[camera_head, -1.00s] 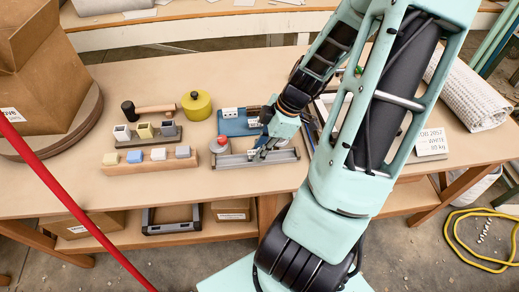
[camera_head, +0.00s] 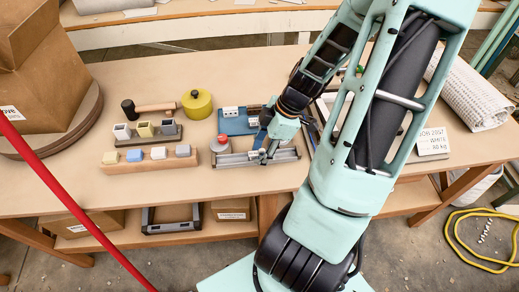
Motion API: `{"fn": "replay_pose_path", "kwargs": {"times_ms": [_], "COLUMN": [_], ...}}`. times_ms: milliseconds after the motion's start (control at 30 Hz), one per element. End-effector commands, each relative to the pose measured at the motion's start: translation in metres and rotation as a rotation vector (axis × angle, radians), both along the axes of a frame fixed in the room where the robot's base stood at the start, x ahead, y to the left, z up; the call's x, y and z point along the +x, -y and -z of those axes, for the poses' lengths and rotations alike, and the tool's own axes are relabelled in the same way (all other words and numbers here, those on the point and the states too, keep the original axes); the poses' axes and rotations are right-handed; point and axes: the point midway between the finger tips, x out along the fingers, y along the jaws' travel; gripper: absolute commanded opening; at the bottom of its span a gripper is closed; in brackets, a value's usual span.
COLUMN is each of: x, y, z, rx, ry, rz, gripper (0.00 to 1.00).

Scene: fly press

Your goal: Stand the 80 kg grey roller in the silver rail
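The silver rail (camera_head: 233,161) lies near the front of the workbench, a long low metal channel. My gripper (camera_head: 263,157) points down over the middle of the rail. Its fingertips are small in the picture and overlap the rail, so I cannot tell whether they are apart or closed, or whether a roller is between them. A blue tray (camera_head: 232,127) behind the rail carries small pale pieces; my wrist covers its right part. I cannot make out the 80 kg grey roller for certain.
A red-topped grey piece (camera_head: 221,145) stands at the rail's left end. A wooden rack of coloured blocks (camera_head: 150,166), a grey rack (camera_head: 145,140), a mallet (camera_head: 150,108) and an olive pot (camera_head: 197,104) lie left. A job card (camera_head: 432,142) stands right.

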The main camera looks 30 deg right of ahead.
Motion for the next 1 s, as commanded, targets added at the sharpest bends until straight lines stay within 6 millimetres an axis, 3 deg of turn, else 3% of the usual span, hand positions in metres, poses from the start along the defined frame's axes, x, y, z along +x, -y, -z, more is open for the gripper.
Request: {"fn": "replay_pose_path", "kwargs": {"times_ms": [533, 667, 1000], "x": [-0.0018, -0.0013, 0.0001], "y": [0.0054, 0.0055, 0.0032], "z": [-0.0003, -0.0006, -0.0056], "rx": [-0.007, -0.007, -0.005], "ry": [-0.002, -0.001, 0.001], "rz": [0.008, 0.007, 0.004], "gripper": [0.36, 0.49, 0.49]}}
